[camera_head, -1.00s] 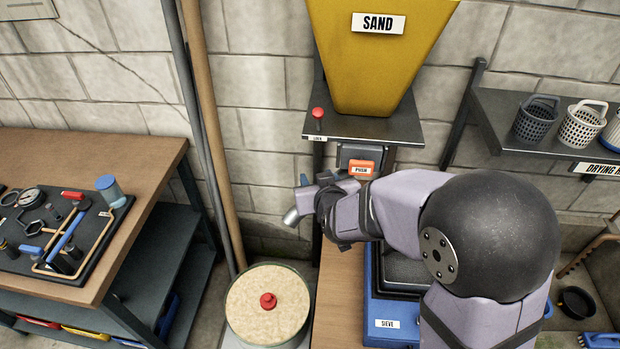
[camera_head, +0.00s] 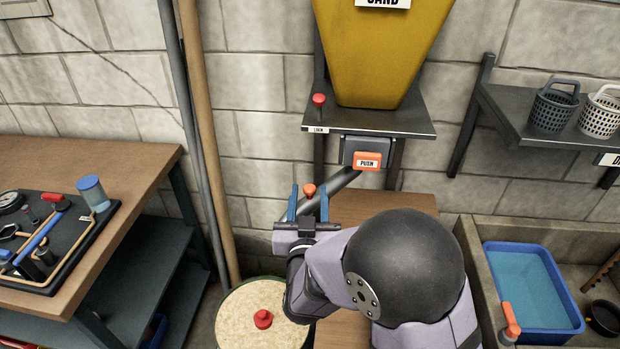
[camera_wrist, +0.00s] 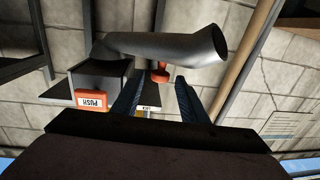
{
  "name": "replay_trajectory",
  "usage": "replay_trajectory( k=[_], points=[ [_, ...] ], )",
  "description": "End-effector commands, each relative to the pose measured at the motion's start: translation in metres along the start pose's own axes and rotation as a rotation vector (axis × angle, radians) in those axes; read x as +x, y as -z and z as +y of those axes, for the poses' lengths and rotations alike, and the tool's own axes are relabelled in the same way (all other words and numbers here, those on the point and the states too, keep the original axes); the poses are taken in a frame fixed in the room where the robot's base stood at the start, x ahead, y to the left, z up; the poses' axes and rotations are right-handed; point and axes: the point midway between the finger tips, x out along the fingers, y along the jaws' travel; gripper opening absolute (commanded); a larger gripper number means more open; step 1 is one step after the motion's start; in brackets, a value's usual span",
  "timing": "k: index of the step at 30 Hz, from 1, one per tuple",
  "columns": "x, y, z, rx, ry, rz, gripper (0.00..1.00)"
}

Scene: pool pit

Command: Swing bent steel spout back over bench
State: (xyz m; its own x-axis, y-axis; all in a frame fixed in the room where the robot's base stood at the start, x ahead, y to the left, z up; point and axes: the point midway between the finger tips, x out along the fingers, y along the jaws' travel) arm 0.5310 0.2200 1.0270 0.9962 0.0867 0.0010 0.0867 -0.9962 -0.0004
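The bent steel spout (camera_head: 343,182) runs down and left from the box with the orange PUSH button (camera_head: 368,160), under the yellow hopper. It carries a small orange-red knob (camera_head: 309,190). Its free end reaches left of the wooden bench (camera_head: 405,202) and is hidden behind my gripper in the head view. In the wrist view the spout (camera_wrist: 155,46) lies crosswise beyond my fingertips, its open mouth at upper right. My gripper (camera_head: 308,192) is open, with its blue fingers (camera_wrist: 157,88) apart. The knob shows between and beyond the fingertips; I cannot tell whether they touch it.
The yellow hopper (camera_head: 380,50) stands on a dark shelf with a red-knobbed LOCK lever (camera_head: 319,101). A tub of sand-coloured stuff with a red knob (camera_head: 262,318) stands below left. Poles (camera_head: 205,140) lean against the wall. A basin with a blue tray (camera_head: 525,285) is at right.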

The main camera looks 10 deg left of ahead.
Motion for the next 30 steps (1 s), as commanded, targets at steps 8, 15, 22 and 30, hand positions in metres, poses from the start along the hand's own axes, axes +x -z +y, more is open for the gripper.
replay_trajectory(
  k=[8,15,22,30],
  points=[
    [0.034,0.001,0.001,0.000,-0.002,-0.002,0.40],
    [0.059,0.000,0.001,0.000,-0.001,-0.002,0.40],
    [0.067,0.000,0.000,-0.001,0.001,-0.001,0.40],
    [0.067,0.000,0.000,0.000,0.001,-0.001,0.21]
  ],
)
